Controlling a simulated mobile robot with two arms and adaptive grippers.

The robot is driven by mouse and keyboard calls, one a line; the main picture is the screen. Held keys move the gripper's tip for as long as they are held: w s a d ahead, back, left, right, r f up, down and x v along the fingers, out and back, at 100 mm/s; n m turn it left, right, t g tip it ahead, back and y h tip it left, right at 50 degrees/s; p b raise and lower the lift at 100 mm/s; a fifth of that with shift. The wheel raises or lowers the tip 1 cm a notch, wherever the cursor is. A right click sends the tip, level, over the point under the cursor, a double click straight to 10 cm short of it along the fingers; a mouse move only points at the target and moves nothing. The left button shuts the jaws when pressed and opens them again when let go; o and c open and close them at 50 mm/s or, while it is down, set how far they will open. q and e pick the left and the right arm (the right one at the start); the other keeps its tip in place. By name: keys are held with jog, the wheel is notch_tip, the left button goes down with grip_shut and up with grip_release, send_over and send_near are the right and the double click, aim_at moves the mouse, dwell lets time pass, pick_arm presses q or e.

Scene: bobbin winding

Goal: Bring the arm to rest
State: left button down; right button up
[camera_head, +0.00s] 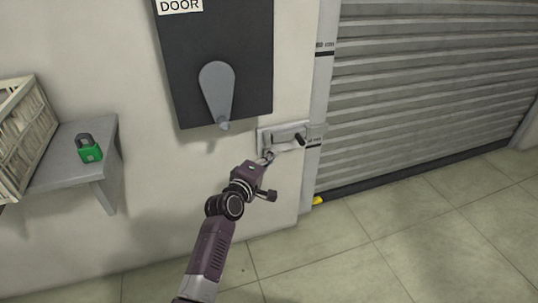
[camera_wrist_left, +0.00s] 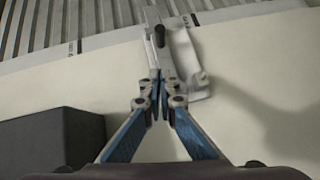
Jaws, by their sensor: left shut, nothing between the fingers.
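My left gripper (camera_head: 269,156) reaches up from the bottom of the head view. Its fingertips are just below and in front of a metal slide bolt (camera_head: 290,139) with a dark knob. In the left wrist view the gripper (camera_wrist_left: 157,75) is shut with nothing between its fingers. The bolt (camera_wrist_left: 185,50) lies just beyond and beside the fingertips there; I cannot tell whether they touch it. My right gripper is in neither view.
A dark box marked DOOR (camera_head: 240,60) with a grey lever (camera_head: 217,92) hangs above. A closed roller shutter (camera_head: 430,90) is on the right. At left, a wall shelf (camera_head: 70,160) holds a green padlock (camera_head: 89,150) and a crate (camera_head: 25,135). The floor (camera_head: 400,240) is clear.

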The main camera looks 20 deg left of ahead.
pick_arm(q)
jog(key=shift+v, duration=0.75)
